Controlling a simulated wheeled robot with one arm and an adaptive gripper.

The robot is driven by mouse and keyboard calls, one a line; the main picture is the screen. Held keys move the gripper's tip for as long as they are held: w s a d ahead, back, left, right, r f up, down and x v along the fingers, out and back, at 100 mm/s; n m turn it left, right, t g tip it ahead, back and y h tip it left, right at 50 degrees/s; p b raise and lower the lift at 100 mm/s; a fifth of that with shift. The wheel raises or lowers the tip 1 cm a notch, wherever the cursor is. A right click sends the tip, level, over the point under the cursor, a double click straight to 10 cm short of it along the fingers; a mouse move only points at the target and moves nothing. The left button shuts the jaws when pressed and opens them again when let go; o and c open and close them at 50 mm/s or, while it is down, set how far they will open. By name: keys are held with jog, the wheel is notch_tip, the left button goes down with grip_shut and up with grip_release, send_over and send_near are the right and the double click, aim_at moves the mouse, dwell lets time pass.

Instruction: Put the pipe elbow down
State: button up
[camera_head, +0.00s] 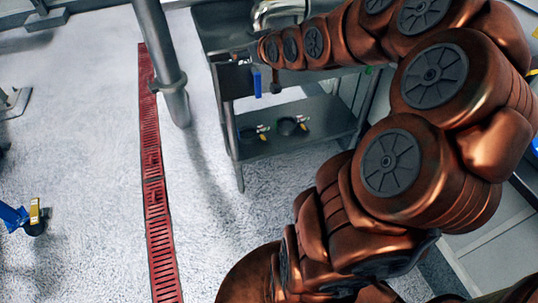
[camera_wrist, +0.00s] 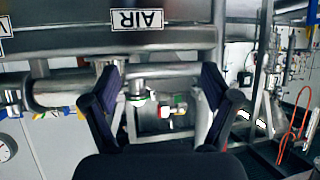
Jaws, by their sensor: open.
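A shiny curved metal piece, which looks like the pipe elbow (camera_head: 278,10), rests at the far end of the grey metal cart's top (camera_head: 215,20). My arm covers part of the cart top. I cannot make out the elbow for certain in the wrist view.
The cart's lower shelf (camera_head: 325,117) holds small dark parts with yellow bits. A grey post (camera_head: 163,60) stands left of the cart beside a red floor grate (camera_head: 152,170). The wrist view shows horizontal piping (camera_wrist: 75,88) and an AIR sign (camera_wrist: 137,19) beyond the fingers.

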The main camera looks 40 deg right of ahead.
jog(key=s+a+f+n+g+y, duration=0.1)
jog(key=s+a+f+g, duration=0.35)
jog(key=s+a, duration=0.35)
jog(key=s+a+f+n+g+y, duration=0.1)
jog(key=s+a+f+g, duration=0.35)
jog(key=s+a, duration=0.3)
jog(key=s+a+g, duration=0.3)
jog(key=s, duration=0.7)
jog(key=s+a+g, duration=0.3)
jog(key=s+a, duration=0.1)
jog(key=s, duration=0.7)
jog(key=shift+a, duration=0.25)
notch_tip(320, 180, up, 17)
jog(key=w+t+p, duration=0.1)
jog(key=p, duration=1.5)
jog(key=shift+r, duration=0.2)
